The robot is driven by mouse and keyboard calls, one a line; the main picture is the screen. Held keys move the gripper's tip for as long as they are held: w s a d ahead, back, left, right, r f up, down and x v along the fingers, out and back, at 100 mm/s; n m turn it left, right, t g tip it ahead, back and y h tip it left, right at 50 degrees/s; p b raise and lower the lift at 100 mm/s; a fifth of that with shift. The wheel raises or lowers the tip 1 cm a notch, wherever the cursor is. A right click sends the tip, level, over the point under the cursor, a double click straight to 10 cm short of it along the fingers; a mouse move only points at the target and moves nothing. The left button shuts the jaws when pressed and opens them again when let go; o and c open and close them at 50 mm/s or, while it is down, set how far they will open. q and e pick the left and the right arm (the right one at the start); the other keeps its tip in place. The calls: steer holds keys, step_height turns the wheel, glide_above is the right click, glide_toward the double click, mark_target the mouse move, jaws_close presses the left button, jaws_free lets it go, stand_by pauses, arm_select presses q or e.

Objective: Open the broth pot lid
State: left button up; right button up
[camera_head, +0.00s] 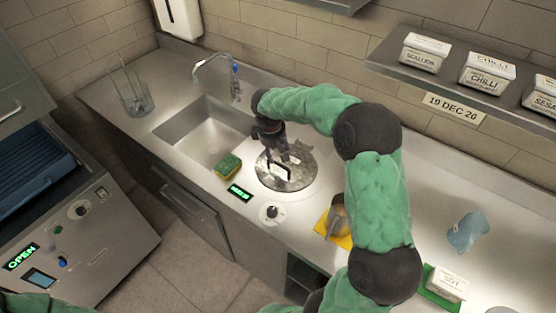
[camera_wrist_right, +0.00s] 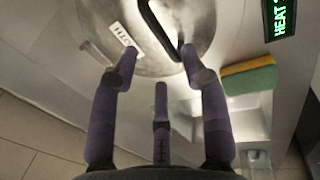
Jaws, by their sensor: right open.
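The round metal broth pot lid (camera_head: 302,177) is set in the counter, closed. Its upright loop handle (camera_head: 281,171) stands in the middle. The right wrist view shows the lid (camera_wrist_right: 205,15), the dark handle (camera_wrist_right: 150,18) and a white label (camera_wrist_right: 124,37). My right gripper (camera_head: 283,153) points down over the back part of the lid. It also shows in the right wrist view (camera_wrist_right: 157,68) with its fingers spread and nothing between them. The handle is just beyond the fingertips; I cannot tell whether one fingertip touches it. My left gripper is out of view.
A sink (camera_head: 205,130) with a tap lies left of the lid. A sponge (camera_head: 228,167), a lit heat display (camera_head: 240,192) and a knob (camera_head: 272,212) are at the front. A yellow mat (camera_head: 345,240) with a ladle lies right. A shelf (camera_head: 440,85) holds sauce tubs.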

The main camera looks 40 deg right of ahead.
mark_target(278, 163)
steer(key=f, duration=0.2)
steer(key=d+f, duration=0.1)
steer(key=f, duration=0.2)
steer(key=shift+w+b, duration=0.1)
steer(key=shift+b, duration=0.25)
steer(key=shift+c, duration=0.3)
jaws_close()
